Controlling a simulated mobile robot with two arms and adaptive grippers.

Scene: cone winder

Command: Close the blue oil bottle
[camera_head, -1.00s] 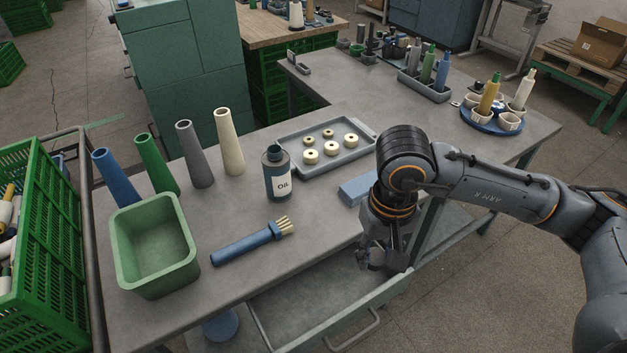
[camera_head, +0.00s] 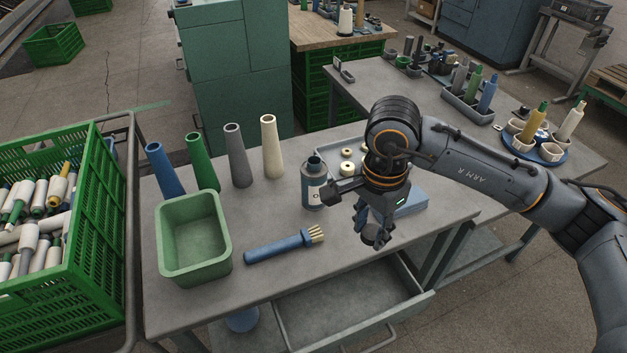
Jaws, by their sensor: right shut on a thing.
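The blue-grey oil bottle (camera_head: 311,190) stands upright on the grey table, with an open dark mouth and no cap on it. Part of its white label is hidden behind my right wrist. My right gripper (camera_head: 373,228) points down in front and to the right of the bottle, over the table's front part. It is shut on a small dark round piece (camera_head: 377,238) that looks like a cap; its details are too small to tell. My left gripper is not in view.
An open drawer (camera_head: 345,308) juts out below the table's front edge. A blue brush (camera_head: 278,247), a green bin (camera_head: 165,245) and several cones stand or lie to the left. A grey tray with rings and a blue block (camera_head: 412,203) are partly behind my arm.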

